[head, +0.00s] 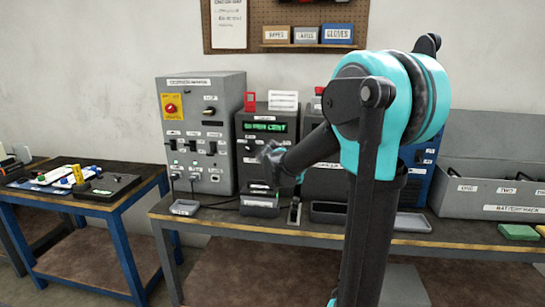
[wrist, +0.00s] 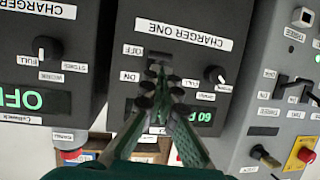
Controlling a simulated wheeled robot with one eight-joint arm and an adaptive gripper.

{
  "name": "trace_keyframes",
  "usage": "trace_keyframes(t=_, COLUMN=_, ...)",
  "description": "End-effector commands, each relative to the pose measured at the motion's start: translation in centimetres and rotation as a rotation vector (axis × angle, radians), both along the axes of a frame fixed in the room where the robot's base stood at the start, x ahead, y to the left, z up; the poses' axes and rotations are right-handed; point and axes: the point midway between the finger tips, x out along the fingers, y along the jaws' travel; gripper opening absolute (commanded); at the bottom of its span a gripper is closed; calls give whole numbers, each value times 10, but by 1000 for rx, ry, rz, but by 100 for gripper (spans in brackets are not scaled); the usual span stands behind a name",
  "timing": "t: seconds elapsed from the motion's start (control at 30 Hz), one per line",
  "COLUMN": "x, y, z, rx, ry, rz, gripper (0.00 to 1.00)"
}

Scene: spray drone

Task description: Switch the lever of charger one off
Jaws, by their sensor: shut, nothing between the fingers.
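Charger one (head: 251,150) is a dark box with a green display on the bench. In the wrist view its face (wrist: 190,58) appears upside down, with "CHARGER ONE", "OFF" and "ON" labels. A dark slot (wrist: 160,55) lies beside "OFF". The lever itself is hard to make out and seems largely hidden by my fingertips. My gripper (wrist: 159,72) is shut and empty, its tips in front of the lever area between "OFF" and "ON". In the head view my gripper (head: 268,153) is at the charger's front. I cannot tell if it touches the lever.
A grey control cabinet (head: 228,90) with a red knob stands left of charger one. Another dark charger (wrist: 75,60) stands on its other side. Small trays (head: 184,208) lie along the bench front. A grey battery rack (head: 485,203) is at right.

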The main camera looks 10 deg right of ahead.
Motion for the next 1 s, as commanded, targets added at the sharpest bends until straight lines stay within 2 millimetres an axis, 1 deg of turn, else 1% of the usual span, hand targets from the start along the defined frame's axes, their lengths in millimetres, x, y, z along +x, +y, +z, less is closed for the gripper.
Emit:
trace_keyframes(t=0.27, x=-28, y=5, z=5, rx=0, ry=0, rz=1, gripper=0)
trace_keyframes(t=0.6, x=-75, y=15, z=12, rx=1, ry=0, rz=2, gripper=0)
trace_keyframes(t=0.7, x=-86, y=17, z=14, rx=0, ry=0, rz=1, gripper=0)
trace_keyframes(t=0.83, x=-94, y=19, z=15, rx=0, ry=0, rz=1, gripper=0)
trace_keyframes(t=1.0, x=-98, y=19, z=15, rx=0, ry=0, rz=0, gripper=0)
